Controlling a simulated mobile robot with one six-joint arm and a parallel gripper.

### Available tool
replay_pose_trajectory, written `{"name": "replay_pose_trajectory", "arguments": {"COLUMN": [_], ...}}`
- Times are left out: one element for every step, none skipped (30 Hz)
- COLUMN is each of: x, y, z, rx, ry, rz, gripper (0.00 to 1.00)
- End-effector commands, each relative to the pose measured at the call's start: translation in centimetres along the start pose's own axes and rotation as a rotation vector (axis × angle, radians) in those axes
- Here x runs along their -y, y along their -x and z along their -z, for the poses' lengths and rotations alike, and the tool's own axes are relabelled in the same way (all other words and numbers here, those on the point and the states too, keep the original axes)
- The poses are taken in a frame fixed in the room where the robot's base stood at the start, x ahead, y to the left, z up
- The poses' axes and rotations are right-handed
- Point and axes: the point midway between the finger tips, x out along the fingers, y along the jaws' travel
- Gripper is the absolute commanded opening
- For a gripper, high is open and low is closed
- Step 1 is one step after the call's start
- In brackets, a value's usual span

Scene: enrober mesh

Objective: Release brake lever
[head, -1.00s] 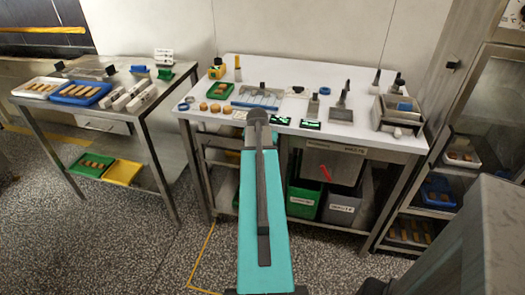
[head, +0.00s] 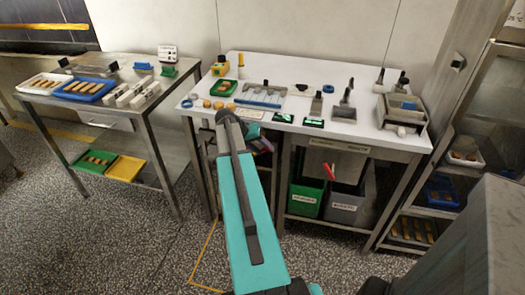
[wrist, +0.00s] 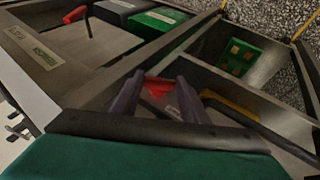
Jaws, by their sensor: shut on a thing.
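In the wrist view my gripper (wrist: 158,82) has its two dark fingers on either side of a small red piece (wrist: 160,90), shut on it. A dark bar and a pale label show close by it. I cannot tell whether this red piece is the brake lever's handle. A second red lever (head: 328,172) sticks out at a slant from the steel box under the white-topped table. It also shows at the upper left of the wrist view (wrist: 76,14), apart from my fingers. In the head view my teal arm hides the fingertips and what they hold.
The white-topped table (head: 312,72) carries trays, small tools and lit displays. A green bin (head: 305,198) and a grey bin (head: 343,207) stand beneath it. A steel table (head: 185,72) with trays is at left, a rack (head: 470,150) at right. The speckled floor between is open.

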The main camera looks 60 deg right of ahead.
Motion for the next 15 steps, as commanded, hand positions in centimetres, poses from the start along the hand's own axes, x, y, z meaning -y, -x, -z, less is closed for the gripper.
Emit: {"name": "replay_pose_trajectory", "arguments": {"x": [-0.33, -0.34, -0.36, -0.37, -0.38, -0.39, -0.39, -0.4, -0.4, -0.41, -0.41, -0.41, -0.42, -0.42, -0.38], "y": [-0.22, -0.22, -0.22, -0.22, -0.22, -0.22, -0.22, -0.22, -0.22, -0.22, -0.23, -0.23, -0.23, -0.22, -0.2], "z": [0.28, 0.27, 0.26, 0.25, 0.24, 0.23, 0.22, 0.22, 0.21, 0.2, 0.2, 0.18, 0.18, 0.17, 0.15], "rx": [-0.005, -0.005, -0.005, -0.005, -0.005, -0.005, -0.005, -0.005, -0.004, -0.004, -0.004, -0.004, -0.004, -0.004, -0.003], "ry": [0.0, 0.001, 0.001, 0.002, 0.002, 0.002, 0.002, 0.002, 0.002, 0.002, 0.002, 0.002, 0.002, 0.003, 0.003], "rz": [-0.012, -0.014, -0.015, -0.016, -0.016, -0.017, -0.017, -0.017, -0.017, -0.017, -0.017, -0.017, -0.017, -0.018, -0.017], "gripper": [0.18, 0.18, 0.18, 0.18, 0.18, 0.18, 0.18, 0.18, 0.18, 0.18, 0.18, 0.18, 0.46, 0.51, 0.57]}}
